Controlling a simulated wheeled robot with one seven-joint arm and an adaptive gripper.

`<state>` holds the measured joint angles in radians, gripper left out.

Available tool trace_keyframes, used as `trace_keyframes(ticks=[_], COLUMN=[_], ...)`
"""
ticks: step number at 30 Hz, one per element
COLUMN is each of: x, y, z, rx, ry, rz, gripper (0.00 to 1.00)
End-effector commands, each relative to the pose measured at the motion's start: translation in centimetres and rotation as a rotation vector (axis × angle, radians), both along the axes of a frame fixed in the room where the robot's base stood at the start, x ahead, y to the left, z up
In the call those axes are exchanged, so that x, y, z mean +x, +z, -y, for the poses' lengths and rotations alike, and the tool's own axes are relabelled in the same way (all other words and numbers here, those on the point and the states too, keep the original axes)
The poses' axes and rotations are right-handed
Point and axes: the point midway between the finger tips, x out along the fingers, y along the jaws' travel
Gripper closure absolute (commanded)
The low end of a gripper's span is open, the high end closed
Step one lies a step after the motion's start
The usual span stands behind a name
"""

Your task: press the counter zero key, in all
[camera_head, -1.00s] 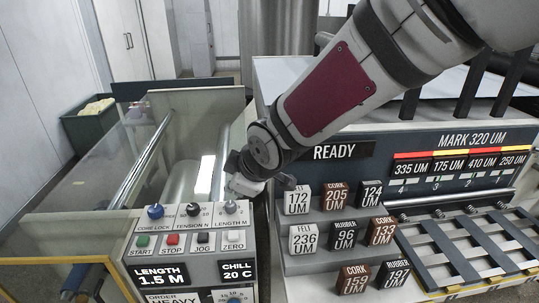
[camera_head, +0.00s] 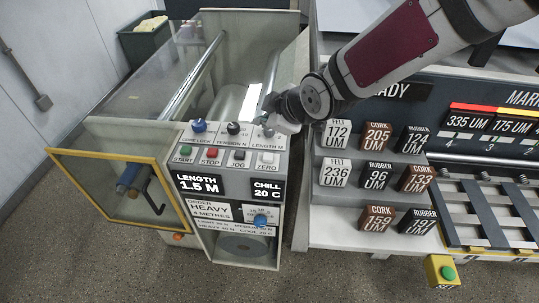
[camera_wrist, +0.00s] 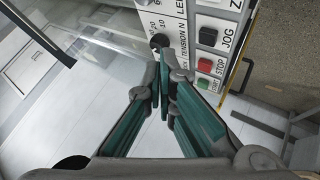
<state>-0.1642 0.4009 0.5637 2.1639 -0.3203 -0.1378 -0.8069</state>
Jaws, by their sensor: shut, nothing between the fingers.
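The white counter zero key (camera_head: 268,158), labelled ZERO, is at the right end of the key row on the grey control panel (camera_head: 209,144). The black JOG key (camera_head: 238,155), red STOP key (camera_head: 212,154) and green START key (camera_head: 186,151) are to its left. My gripper (camera_head: 272,120) is at the panel's back right corner, by the LENGTH M knob (camera_head: 268,131), behind the zero key and apart from it. In the wrist view my gripper (camera_wrist: 164,74) is shut and empty, and only the zero label's first letter shows at the top edge.
Knobs for core lock (camera_head: 199,126) and tension (camera_head: 234,128) stand behind the keys. The display (camera_head: 199,184) reads LENGTH 1.5 M. Labelled blocks (camera_head: 337,134) stand on a stepped rack to the right. A yellow-framed guard (camera_head: 128,187) is at left.

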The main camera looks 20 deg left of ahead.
Motion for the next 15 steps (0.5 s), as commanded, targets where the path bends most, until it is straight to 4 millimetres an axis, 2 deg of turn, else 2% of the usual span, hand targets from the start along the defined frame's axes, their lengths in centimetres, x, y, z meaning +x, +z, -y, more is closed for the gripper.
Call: trace_keyframes(ticks=[15], x=[0.2], y=[-6.7], z=[0.0], rx=[-0.001], ry=[0.002], rz=[0.0], gripper=[1.0])
